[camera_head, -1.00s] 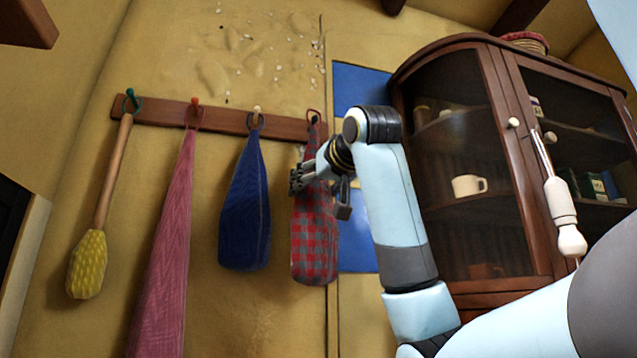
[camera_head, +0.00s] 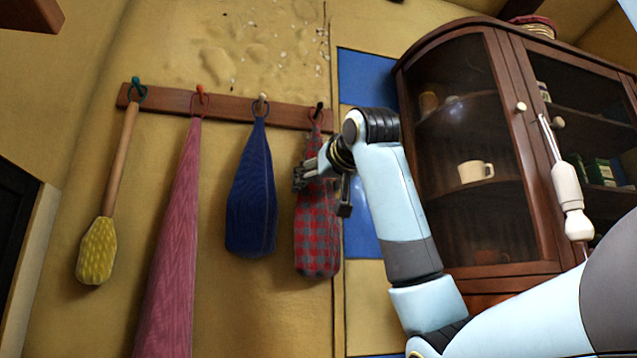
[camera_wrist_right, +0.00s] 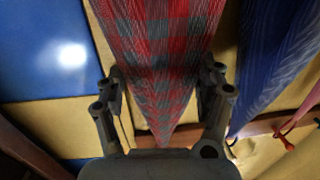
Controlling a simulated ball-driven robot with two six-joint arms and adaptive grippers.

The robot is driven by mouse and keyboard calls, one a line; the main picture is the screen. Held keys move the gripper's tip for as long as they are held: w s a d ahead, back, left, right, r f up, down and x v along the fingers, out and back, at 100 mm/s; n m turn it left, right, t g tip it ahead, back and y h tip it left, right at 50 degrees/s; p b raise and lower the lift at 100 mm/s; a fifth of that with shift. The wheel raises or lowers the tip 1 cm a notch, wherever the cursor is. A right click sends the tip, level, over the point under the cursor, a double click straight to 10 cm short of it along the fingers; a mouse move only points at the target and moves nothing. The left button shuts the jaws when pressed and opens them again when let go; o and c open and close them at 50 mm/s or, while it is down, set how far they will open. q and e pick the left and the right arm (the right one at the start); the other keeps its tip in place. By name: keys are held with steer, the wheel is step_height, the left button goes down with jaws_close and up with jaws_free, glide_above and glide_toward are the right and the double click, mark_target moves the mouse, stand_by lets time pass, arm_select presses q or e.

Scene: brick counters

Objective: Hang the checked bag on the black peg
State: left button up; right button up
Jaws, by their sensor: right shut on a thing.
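The red and grey checked bag (camera_head: 318,235) hangs upright at the right end of the wooden rail. Its dark red loop (camera_head: 311,117) is at the black peg (camera_head: 320,107) and appears to be around it. My right gripper (camera_head: 300,178) is shut on the bag's upper part, below the loop. In the right wrist view the checked bag (camera_wrist_right: 158,45) narrows between the two fingers of my right gripper (camera_wrist_right: 162,98). The fingers hide part of the bag's upper half in the head view. My left gripper is not in view.
The rail (camera_head: 228,107) also holds a yellow brush (camera_head: 98,250), a pink cloth (camera_head: 172,260) and a blue bag (camera_head: 252,200), which hangs close left of the checked bag. A dark wooden cabinet (camera_head: 515,60) with glass doors stands to the right.

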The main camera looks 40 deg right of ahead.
steer(key=o, duration=1.3)
steer(key=shift+s, duration=0.1)
steer(key=v, duration=1.1)
steer(key=shift+s+a, duration=0.2)
steer(key=shift+s, duration=0.15)
